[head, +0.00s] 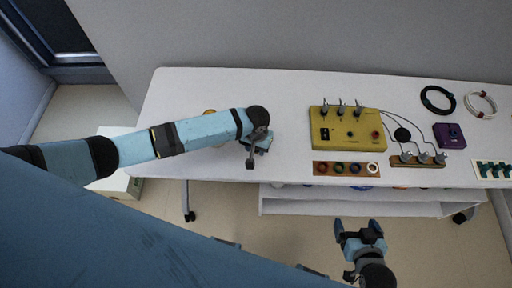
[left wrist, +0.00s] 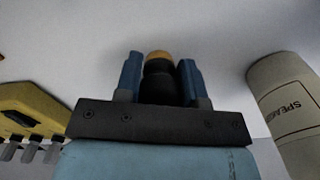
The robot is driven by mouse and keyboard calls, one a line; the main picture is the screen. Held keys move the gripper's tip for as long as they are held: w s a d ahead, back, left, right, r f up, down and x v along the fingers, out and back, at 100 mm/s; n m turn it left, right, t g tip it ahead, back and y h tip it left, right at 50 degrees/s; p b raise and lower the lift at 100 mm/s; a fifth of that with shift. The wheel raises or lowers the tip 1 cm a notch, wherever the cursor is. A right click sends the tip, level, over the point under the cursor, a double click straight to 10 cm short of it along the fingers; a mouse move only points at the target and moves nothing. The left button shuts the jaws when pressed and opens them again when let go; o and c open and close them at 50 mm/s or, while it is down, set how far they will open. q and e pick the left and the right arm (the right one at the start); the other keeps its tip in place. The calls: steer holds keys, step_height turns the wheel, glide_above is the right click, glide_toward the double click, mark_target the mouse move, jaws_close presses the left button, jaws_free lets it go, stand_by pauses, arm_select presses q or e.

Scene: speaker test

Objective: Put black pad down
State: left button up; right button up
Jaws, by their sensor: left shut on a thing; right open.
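My left gripper (head: 258,150) is over the front left part of the white table (head: 225,85). In the left wrist view its blue fingers (left wrist: 160,75) are shut on a dark rounded thing with a tan tip (left wrist: 159,57). I cannot tell whether this is the black pad; the fingers hide much of it. A flat black disc (head: 402,134) lies on the table right of the yellow box (head: 345,128). My right gripper (head: 358,232) is open and empty, in front of the table and away from it.
A cream cylinder marked "SPEAKER" (left wrist: 287,95) stands right in the left wrist view. A brown strip with rings (head: 346,169), a rack with grey plugs (head: 418,161), a purple box (head: 449,136) and cable coils (head: 438,99) occupy the right side. The table's back left is clear.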

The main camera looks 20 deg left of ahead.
arm_select(q)
steer(key=shift+f, duration=0.4)
steer(key=shift+f, duration=0.15)
steer(key=o, duration=0.8)
steer(key=shift+o, duration=0.2)
